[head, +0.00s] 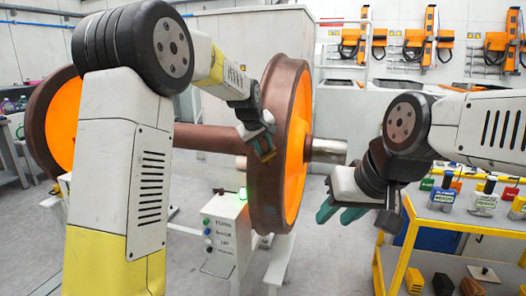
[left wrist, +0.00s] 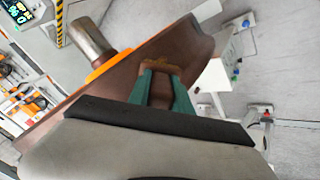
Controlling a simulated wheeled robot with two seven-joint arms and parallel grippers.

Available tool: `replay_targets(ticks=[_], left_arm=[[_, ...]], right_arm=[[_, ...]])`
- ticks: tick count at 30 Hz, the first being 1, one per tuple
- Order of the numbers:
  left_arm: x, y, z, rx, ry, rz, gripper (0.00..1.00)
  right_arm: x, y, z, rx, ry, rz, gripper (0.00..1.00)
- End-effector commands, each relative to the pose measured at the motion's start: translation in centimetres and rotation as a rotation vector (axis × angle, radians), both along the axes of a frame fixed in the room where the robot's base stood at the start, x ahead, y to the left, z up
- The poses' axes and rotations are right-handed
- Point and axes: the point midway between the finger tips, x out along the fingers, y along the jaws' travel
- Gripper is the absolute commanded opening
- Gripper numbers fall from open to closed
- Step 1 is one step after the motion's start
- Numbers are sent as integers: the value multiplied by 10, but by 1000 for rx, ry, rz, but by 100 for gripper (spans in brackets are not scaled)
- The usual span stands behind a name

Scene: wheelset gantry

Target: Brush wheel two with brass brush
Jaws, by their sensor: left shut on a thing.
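The wheelset's near wheel (head: 298,135) has an orange face and a brown rim; the far wheel (head: 60,125) is at the left, partly hidden by my left arm. No number shows on either. My left gripper (head: 262,145) is at the near wheel's rim, its green fingers shut on a small brown-yellow block, apparently the brass brush (left wrist: 160,66). In the left wrist view the brush lies against or very close to the brown tread (left wrist: 120,80); contact cannot be told. My right gripper (head: 350,210), with green fingers apart, appears empty right of the wheel.
A brown axle (head: 205,138) joins the wheels, and its grey stub (head: 328,150) sticks out right. A control box (head: 228,228) with a lit green lamp stands below. A yellow-framed cart (head: 440,215) with labelled tools is at the right. Floor between is clear.

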Motion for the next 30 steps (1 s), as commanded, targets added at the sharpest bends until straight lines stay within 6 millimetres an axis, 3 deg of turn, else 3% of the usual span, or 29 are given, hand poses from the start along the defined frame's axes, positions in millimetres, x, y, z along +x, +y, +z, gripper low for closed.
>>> replay_targets(ticks=[5,18,30], left_arm=[[1,-1,-5,0,1,0,0],[-6,2,-41,0,4,0,0],[-8,2,-41,0,1,0,0]], right_arm=[[0,0,0,0,0,0,36],[0,0,0,0,0,0,36],[0,0,0,0,0,0,36]])
